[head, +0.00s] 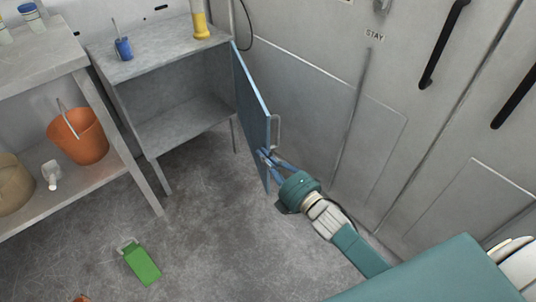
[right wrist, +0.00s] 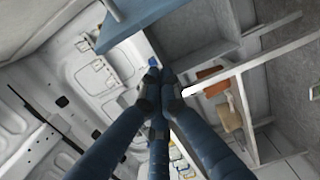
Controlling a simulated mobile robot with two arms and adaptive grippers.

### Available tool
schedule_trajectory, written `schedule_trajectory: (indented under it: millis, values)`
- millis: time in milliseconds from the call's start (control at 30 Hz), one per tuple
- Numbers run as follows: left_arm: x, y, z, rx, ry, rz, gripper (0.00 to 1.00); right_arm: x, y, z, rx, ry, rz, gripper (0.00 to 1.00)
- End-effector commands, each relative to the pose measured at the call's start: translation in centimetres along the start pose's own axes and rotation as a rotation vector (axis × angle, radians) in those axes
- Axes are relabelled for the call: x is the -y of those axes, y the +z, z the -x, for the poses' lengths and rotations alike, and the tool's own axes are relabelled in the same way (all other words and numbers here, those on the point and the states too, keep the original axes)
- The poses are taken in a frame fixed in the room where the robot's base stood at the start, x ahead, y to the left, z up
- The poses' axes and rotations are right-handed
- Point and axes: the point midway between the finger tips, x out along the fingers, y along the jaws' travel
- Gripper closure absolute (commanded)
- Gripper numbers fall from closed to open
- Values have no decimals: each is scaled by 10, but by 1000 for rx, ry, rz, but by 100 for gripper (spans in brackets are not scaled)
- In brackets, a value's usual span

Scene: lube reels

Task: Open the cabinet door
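The grey cabinet (head: 183,128) stands at the upper left of the head view. Its blue door (head: 250,95) is swung well out from the front, and the interior shows. The door's grey handle (head: 276,131) sticks out to the right near the free edge. My right gripper (head: 265,158) is at the free edge just below the handle, fingertips overlapping the edge in view; I cannot tell whether they touch it. In the right wrist view the fingertips (right wrist: 160,76) are together with nothing visible between them, and the door (right wrist: 150,20) is above them. My left gripper is not visible.
A blue cup (head: 124,48) and a yellow container (head: 200,22) stand on the cabinet. A shelf at left holds an orange bucket (head: 80,137). A green carton-like object (head: 142,263) lies on the floor.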

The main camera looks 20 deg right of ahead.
Motion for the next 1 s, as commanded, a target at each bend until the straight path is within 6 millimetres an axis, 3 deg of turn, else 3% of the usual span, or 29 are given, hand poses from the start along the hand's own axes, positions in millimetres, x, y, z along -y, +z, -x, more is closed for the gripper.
schedule_trajectory:
  millis: [333, 600, 1000]
  values:
    - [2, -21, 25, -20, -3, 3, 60, 1, 0, -76, 1, 1, -4, 100]
    - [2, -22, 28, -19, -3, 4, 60, 1, 32, -63, 1, -3, -2, 100]
    - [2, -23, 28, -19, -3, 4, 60, 1, 38, -61, 1, -2, -5, 100]
